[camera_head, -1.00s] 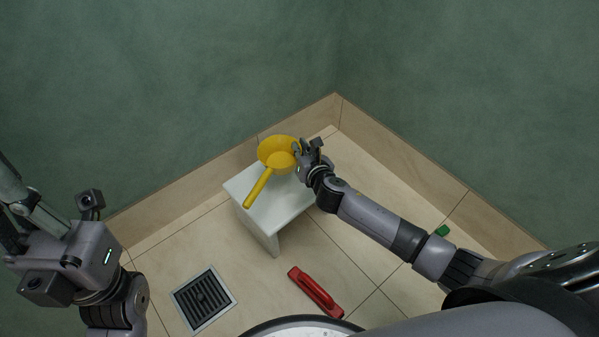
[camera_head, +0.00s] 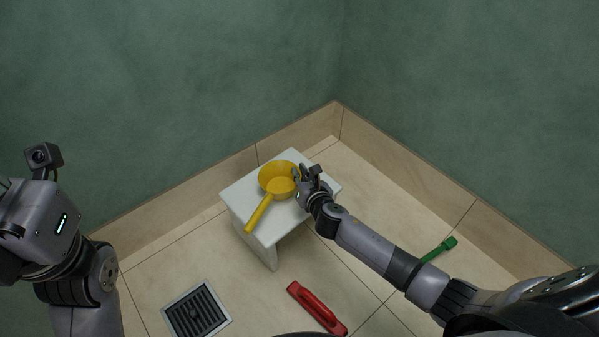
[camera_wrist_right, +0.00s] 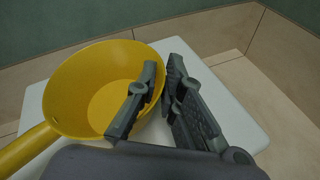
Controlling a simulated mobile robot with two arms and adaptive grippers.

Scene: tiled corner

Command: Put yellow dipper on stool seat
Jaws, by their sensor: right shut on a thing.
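The yellow dipper (camera_head: 277,187) is a round scoop with a straight handle pointing toward the front left. It appears over the white stool seat (camera_head: 240,190); I cannot tell whether it touches the seat. My right gripper (camera_head: 300,174) is shut on the dipper's rim at its right side. In the right wrist view, the fingers (camera_wrist_right: 162,85) pinch the wall of the dipper (camera_wrist_right: 75,90), one inside and one outside, with the stool seat (camera_wrist_right: 240,125) below. My left arm shows at the left edge; its fingers are outside the picture.
A dark floor drain (camera_head: 197,311) is at the front left. A green brush-like object (camera_head: 440,248) lies right, partly behind my right arm. Walls meet behind the stool.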

